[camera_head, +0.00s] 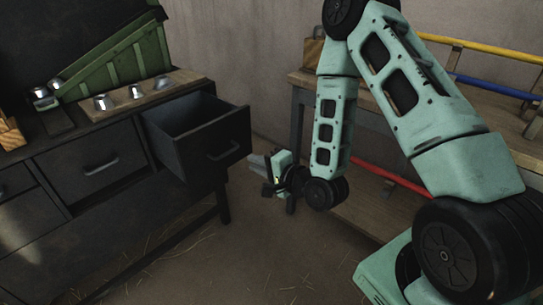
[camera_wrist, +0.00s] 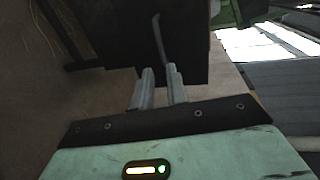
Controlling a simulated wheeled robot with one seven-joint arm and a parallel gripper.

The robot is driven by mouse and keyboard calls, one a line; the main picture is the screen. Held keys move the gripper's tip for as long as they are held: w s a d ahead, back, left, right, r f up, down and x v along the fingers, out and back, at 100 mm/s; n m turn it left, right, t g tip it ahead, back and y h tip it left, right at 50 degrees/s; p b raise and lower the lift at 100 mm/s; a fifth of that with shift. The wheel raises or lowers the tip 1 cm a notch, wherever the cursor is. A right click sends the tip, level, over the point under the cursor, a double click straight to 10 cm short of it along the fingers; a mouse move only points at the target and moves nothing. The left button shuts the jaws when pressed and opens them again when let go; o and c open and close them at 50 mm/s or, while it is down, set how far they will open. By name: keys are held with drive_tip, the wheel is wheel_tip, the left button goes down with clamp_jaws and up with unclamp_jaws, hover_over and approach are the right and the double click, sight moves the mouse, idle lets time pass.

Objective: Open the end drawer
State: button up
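The end drawer (camera_head: 232,142) is at the right end of the dark workbench and stands well pulled out, its empty-looking inside showing from above. Its thin curved handle (camera_head: 224,151) is on the dark front. My gripper (camera_head: 254,161) is just right of the drawer front, apart from the handle. In the wrist view the two grey fingers (camera_wrist: 160,67) point at the drawer front (camera_wrist: 185,45), with a narrow gap between them and nothing seen held. The handle (camera_wrist: 159,38) lies beyond the fingertips there.
The workbench (camera_head: 95,165) has other closed drawers to the left. On its top are a wooden block with metal cups (camera_head: 135,92) and a green crate (camera_head: 125,60). A wooden rack (camera_head: 300,80) with coloured bars stands right. Strawed floor (camera_head: 230,260) below is clear.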

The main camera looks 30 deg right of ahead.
drive_tip(key=shift+p+v, duration=2.45)
drive_tip(key=shift+p, duration=0.15)
